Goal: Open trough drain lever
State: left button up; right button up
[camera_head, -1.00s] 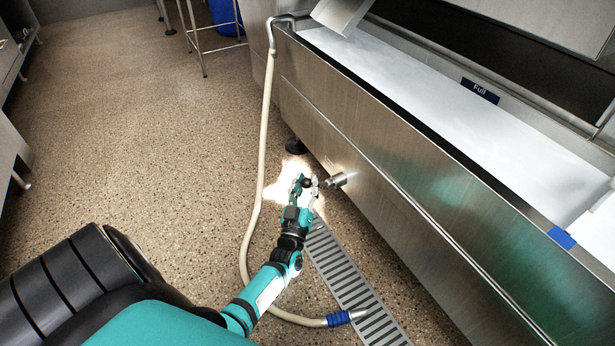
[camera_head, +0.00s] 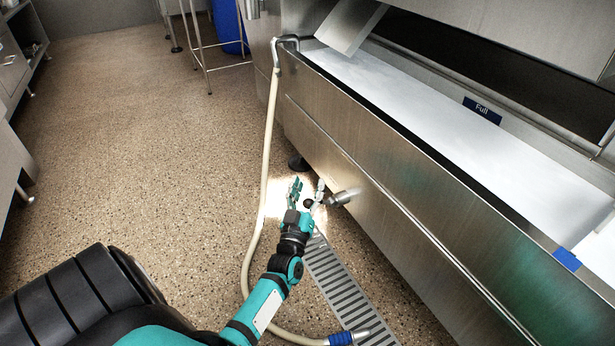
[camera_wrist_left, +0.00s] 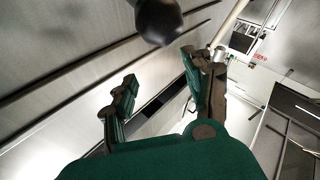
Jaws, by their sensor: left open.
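The trough (camera_head: 400,185) is a long steel basin with a drain outlet (camera_head: 344,197) low on its near side. The drain lever ends in a black ball knob (camera_head: 308,203), close to my left gripper (camera_head: 307,190). In the left wrist view the dark knob (camera_wrist_left: 158,20) appears large at the top, beyond the fingertips of my open left gripper (camera_wrist_left: 160,68). The fingers are spread and nothing is visibly gripped. Whether one touches the lever, I cannot tell. My right gripper is not in view.
A beige hose (camera_head: 265,180) hangs from the trough's corner and runs along the floor beside my left arm. A slotted floor drain (camera_head: 345,285) lies below the outlet. A metal stand (camera_head: 203,50) and a blue bin (camera_head: 228,25) stand at the back. Floor at left is clear.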

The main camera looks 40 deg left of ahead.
pick_arm(q)
jog(key=shift+r, duration=2.25)
